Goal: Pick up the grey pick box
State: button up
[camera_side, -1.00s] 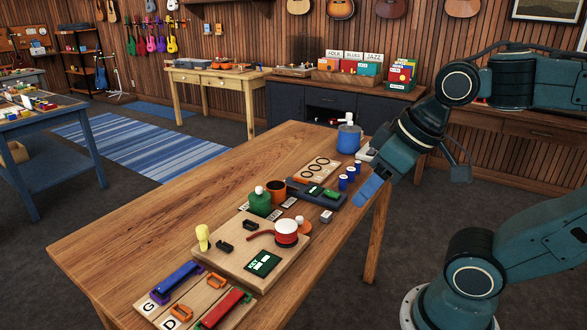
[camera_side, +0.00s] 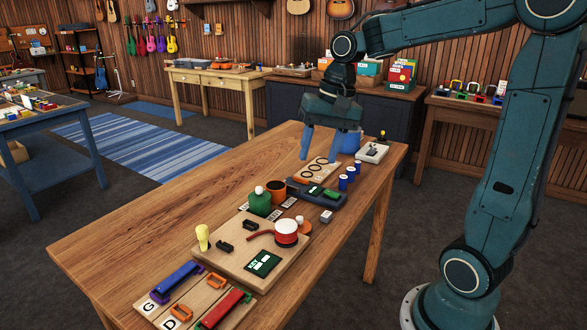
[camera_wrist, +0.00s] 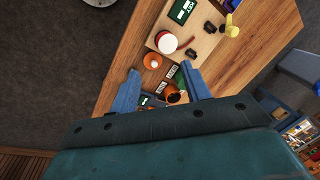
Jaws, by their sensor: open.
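A small grey box (camera_side: 326,216), which looks like the pick box, lies near the right edge of the wooden table in the side view. It stands apart from the orange knob-like piece (camera_side: 302,223) on its left. I cannot make it out in the wrist view, where my left finger may cover it. My gripper (camera_side: 325,157) is open and empty, pointing down above the far end of the table, beyond the box. In the wrist view my gripper's fingers (camera_wrist: 161,78) are spread wide, with the orange cup (camera_wrist: 172,94) and cards beyond them.
A green bottle (camera_side: 260,203) and wooden board (camera_side: 213,258) with a red-and-white spool (camera_side: 287,232) lie left. The table's left side (camera_side: 150,230) is clear.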

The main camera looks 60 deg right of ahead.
jog(key=w+d+f+m+g+y, duration=0.1)
jog(key=d+f+m, duration=0.3)
jog(key=d, duration=0.5)
jog(key=w+d+f+m+g+y, duration=0.1)
jog(key=w+d+f+m+y, duration=0.1)
jog(key=d+f+m, duration=0.3)
jog(key=w+d+f, duration=0.1)
jog(key=d+f, duration=0.2)
jog(key=d, duration=0.2)
jog(key=shift+d+f, duration=0.2)
jog(key=shift+w, duration=0.1)
send_over(327, 214)
jog(key=d, duration=0.2)
jog(key=shift+w+f, duration=0.15)
jog(key=shift+f, duration=3.8)
jog(key=shift+d+x, duration=0.2)
jog(key=shift+x, duration=2.4)
jog(key=shift+f, duration=0.1)
